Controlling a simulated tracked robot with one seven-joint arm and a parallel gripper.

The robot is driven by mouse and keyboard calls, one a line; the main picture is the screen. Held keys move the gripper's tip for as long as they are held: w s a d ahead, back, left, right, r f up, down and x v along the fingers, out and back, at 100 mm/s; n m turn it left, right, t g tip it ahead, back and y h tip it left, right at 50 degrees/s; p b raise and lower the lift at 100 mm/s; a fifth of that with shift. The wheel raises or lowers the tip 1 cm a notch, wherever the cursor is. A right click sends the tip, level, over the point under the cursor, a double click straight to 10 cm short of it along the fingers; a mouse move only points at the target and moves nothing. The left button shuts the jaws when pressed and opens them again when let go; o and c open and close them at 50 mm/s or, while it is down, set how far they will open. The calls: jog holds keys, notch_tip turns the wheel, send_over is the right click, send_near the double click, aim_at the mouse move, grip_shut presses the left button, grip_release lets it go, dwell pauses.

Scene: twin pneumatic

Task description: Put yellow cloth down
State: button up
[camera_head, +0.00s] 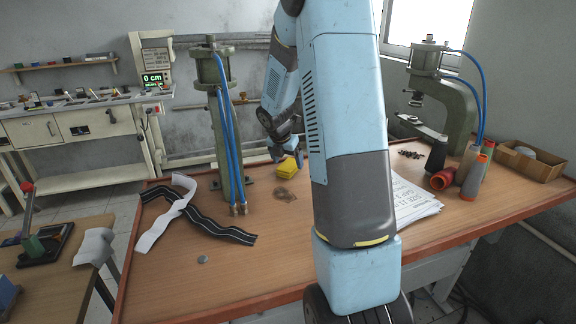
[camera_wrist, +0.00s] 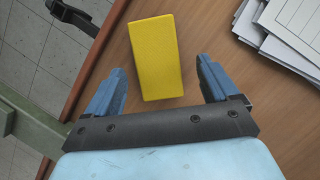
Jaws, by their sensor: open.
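The yellow cloth (camera_wrist: 156,58) looks like a flat-sided rectangular block. In the wrist view it lies on the brown wooden table, between and ahead of the two blue fingers of my gripper (camera_wrist: 162,88). The fingers are spread apart, with a gap on each side of the cloth. In the head view the yellow cloth (camera_head: 286,166) shows near the table's back edge, just right of the green press. My gripper (camera_head: 285,150) is right by it there, partly hidden by my own arm.
A green press with blue hoses (camera_head: 222,120) stands just left of the cloth. Papers (camera_head: 412,202) lie to the right of my arm. Thread cones (camera_head: 472,176) and a second press (camera_head: 455,95) stand at the right. Black and white strips (camera_head: 165,220) lie at the left.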

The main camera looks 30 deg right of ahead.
jog(key=s+a+r+m, duration=0.3)
jog(key=s+a+r, duration=0.1)
jog(key=r, duration=0.4)
jog(key=s+a+r+m, duration=0.3)
jog(key=s+r, duration=0.1)
jog(key=r, duration=0.3)
jog(key=s+a+r+m+t+y, duration=0.1)
jog(key=s+a+r+m, duration=0.1)
jog(key=s+a+m, duration=0.2)
jog(key=s+a+r+m+t+y, duration=0.1)
jog(key=s+a+r+m, duration=0.1)
jog(key=s+m, duration=0.6)
jog(key=s+a+r+m+t+y, duration=0.1)
jog(key=s+a+m, duration=0.4)
jog(key=s, duration=0.7)
jog(key=shift+s+a+r+m+y, duration=0.35)
jog(key=shift+r+m, duration=0.4)
jog(key=shift+m, duration=0.25)
jog(key=shift+d, duration=0.1)
